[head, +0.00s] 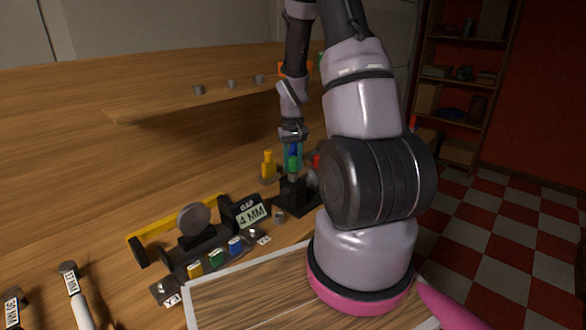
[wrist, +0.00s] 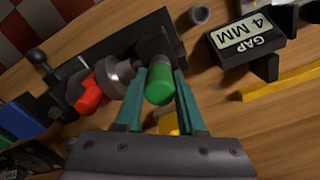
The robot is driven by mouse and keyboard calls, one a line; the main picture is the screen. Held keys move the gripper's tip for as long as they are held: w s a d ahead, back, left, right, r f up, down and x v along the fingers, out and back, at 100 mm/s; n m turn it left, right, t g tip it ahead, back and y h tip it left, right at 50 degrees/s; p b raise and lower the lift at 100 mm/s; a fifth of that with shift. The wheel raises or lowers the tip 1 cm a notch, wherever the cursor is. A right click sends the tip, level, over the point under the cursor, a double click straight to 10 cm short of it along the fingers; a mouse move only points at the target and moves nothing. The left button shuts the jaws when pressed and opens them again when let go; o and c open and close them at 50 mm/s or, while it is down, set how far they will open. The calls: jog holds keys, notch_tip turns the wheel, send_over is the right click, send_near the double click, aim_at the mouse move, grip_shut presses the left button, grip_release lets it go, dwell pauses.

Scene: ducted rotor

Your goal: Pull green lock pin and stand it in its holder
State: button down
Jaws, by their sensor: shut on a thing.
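The green lock pin (wrist: 159,86) is between the teal fingers of my gripper (wrist: 160,100) in the wrist view, and the fingers are shut on it. In the head view the green pin (head: 292,164) shows at my gripper (head: 293,153), just above a black stand (head: 293,194). Its lower end is hidden, so I cannot tell whether it is still seated. A red part (wrist: 90,96) and a grey cylinder lie beside it on the black fixture (wrist: 120,45). A front rack carries a green-marked block (head: 216,258) between yellow and blue ones; I cannot tell whether it is the holder.
A black "GAP 4 MM" block (head: 250,213) stands left of the black stand. A yellow bar (head: 150,233) lies behind the front rack. A yellow bottle-shaped piece (head: 268,165) stands behind. White-handled tools (head: 76,296) lie at lower left. Bare wood lies at left.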

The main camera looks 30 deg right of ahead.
aim_at(293, 157)
jog(key=shift+r, duration=0.35)
jog(key=shift+r, duration=2)
